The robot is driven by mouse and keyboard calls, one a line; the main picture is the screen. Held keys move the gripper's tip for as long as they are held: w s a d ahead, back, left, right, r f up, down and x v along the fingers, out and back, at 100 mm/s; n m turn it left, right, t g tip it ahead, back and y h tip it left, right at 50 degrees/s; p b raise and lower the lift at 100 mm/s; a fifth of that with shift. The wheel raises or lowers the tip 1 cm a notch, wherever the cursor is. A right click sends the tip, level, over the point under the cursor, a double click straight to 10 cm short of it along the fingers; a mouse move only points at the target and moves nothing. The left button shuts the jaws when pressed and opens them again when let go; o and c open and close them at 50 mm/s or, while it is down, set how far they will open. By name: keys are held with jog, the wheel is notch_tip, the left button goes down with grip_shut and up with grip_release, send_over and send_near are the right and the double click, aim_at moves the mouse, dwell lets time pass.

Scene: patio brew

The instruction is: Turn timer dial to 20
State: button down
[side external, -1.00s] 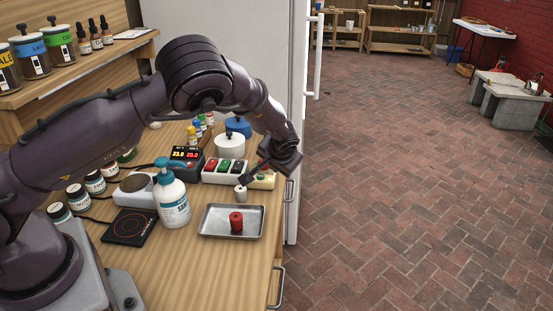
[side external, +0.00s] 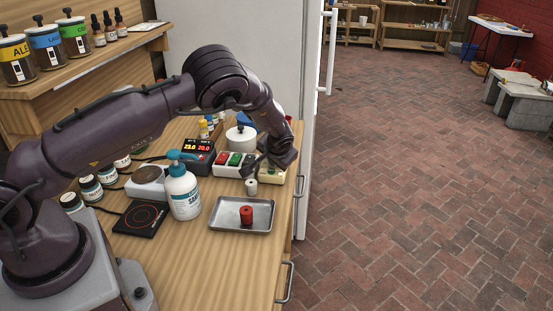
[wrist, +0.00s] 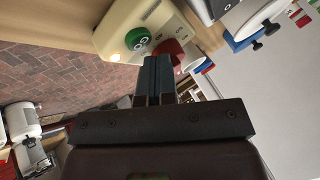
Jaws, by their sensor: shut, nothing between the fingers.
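The same box (side external: 270,181) stands at the right of the bench in the side view, partly hidden by my arm. My gripper (wrist: 158,62) is shut and empty, with its fingertips at the red knob and covering part of it. I cannot tell whether they touch it. In the side view my gripper (side external: 246,171) points down left beside the box. No dial numbers or pointer are readable.
A white cylinder (side external: 251,188) stands just below my gripper. A metal tray (side external: 226,225) holds a red cylinder (side external: 246,215). A pump bottle (side external: 183,195), a switch box (side external: 225,168) and a red-digit display (side external: 197,147) crowd the left. The fridge (side external: 240,50) stands behind.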

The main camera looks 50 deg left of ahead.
aim_at(264, 165)
jog(key=shift+s+a+m+t, duration=0.2)
jog(key=shift+a+m+t, duration=0.1)
jog(key=shift+m, duration=0.4)
dwell(0.5)
jog(key=shift+s+a+m+t+h, duration=0.25)
jog(key=shift+m+t+h, duration=0.3)
jog(key=shift+m, duration=0.45)
jog(key=shift+s+a+m+t+h, duration=0.3)
jog(key=shift+m+h, duration=0.35)
jog(key=shift+m, duration=0.35)
jog(key=shift+s+a+m+t+h, duration=0.1)
jog(key=shift+a+m+t+h, duration=0.15)
jog(key=shift+m+h, duration=0.55)
jog(key=shift+a+m+t+h, duration=0.1)
jog(key=shift+m+t+h, duration=0.25)
jog(key=shift+m, duration=0.75)
jog(key=shift+a, duration=0.7)
jog(key=shift+d, duration=0.15)
